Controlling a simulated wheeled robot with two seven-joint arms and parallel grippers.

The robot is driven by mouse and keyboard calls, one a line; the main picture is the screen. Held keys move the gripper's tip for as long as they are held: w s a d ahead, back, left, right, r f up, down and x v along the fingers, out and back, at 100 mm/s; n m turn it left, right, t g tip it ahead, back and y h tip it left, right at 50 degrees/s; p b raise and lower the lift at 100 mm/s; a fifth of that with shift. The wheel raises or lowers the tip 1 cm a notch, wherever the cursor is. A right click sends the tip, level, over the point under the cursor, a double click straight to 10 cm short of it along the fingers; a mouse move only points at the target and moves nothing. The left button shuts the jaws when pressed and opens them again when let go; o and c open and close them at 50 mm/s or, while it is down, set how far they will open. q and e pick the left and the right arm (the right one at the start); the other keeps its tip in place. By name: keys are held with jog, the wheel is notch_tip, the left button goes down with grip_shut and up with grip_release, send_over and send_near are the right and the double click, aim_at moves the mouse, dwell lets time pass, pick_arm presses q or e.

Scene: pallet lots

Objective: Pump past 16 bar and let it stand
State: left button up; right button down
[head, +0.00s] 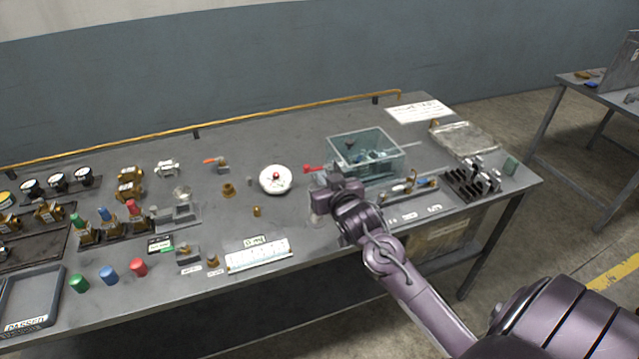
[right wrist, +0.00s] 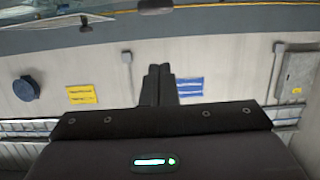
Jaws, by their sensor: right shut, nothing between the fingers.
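A clear bluish tank (head: 350,160) stands right of the bench's middle, with parts inside that I cannot make out. A red handle (head: 313,169) sticks out at its left side. A white round dial (head: 275,191) with a red centre lies left of the handle; its reading is too small to tell. My right gripper (head: 319,214) is just in front of the handle and tank, apart from the handle as far as I can see. Its fingers (right wrist: 157,85) are together and empty in the right wrist view. My left gripper is out of view.
Brass fittings and valves with coloured caps (head: 131,208) fill the bench's left. A white scale strip (head: 258,256) lies at the front edge. A black slotted rack (head: 470,184) and a clear packet (head: 465,137) are at the right. Bare bench lies behind the dial.

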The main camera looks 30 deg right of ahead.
jog(key=w+f, duration=0.1)
jog(key=f+p, duration=0.1)
jog(key=f, duration=0.1)
jog(key=w+f, duration=0.1)
jog(key=shift+w+d+f+p, duration=0.3)
jog(key=shift+w+d+f, duration=0.05)
